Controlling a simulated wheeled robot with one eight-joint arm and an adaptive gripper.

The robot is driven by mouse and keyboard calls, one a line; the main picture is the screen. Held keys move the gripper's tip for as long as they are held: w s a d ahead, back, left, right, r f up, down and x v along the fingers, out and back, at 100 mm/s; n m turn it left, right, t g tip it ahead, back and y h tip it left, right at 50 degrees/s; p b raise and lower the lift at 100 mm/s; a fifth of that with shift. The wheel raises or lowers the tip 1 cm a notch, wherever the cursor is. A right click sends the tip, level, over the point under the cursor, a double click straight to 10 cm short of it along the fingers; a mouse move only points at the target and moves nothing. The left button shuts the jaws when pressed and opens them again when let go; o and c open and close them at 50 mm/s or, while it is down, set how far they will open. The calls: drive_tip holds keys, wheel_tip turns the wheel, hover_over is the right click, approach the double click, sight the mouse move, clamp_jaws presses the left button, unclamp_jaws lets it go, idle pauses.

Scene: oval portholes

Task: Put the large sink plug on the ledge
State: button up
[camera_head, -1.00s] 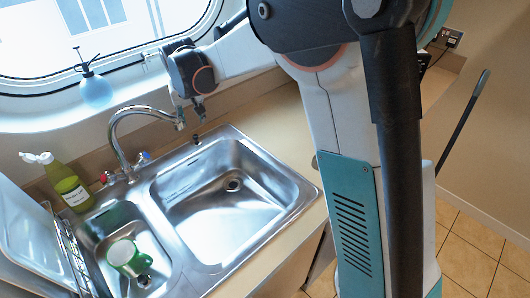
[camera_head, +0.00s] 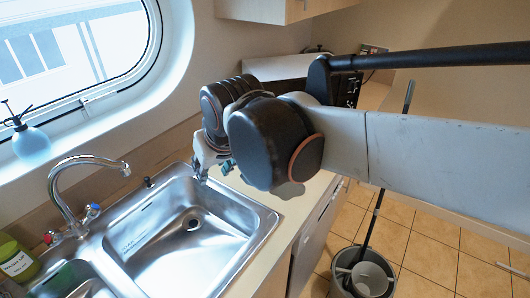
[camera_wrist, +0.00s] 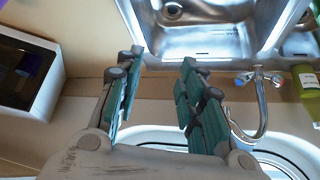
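A small dark piece (camera_head: 148,182) stands at the back rim of the steel sink, right of the tap; it may be the large sink plug, but it is too small to tell. I cannot make it out in the wrist view. The white window ledge (camera_head: 62,166) runs under the oval porthole, behind the tap. My gripper (camera_head: 213,172) is over the counter just right of the sink's back right corner in the head view. In the wrist view my gripper (camera_wrist: 162,58) has its two green-padded fingers spread with nothing between them.
The tap (camera_head: 62,195) stands behind the large sink basin (camera_head: 180,240). A spray bottle (camera_head: 32,145) is on the ledge, and a green bottle (camera_head: 18,260) is left of the sink. A dark-fronted appliance (camera_wrist: 25,72) is on the counter. A bucket (camera_head: 372,274) stands on the floor.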

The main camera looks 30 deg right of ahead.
drive_tip(key=s+d+f, duration=0.2)
drive_tip(key=s+f, duration=0.2)
drive_tip(key=s, duration=0.5)
drive_tip(key=shift+s+d+t, duration=0.25)
drive_tip(key=shift+t, duration=0.15)
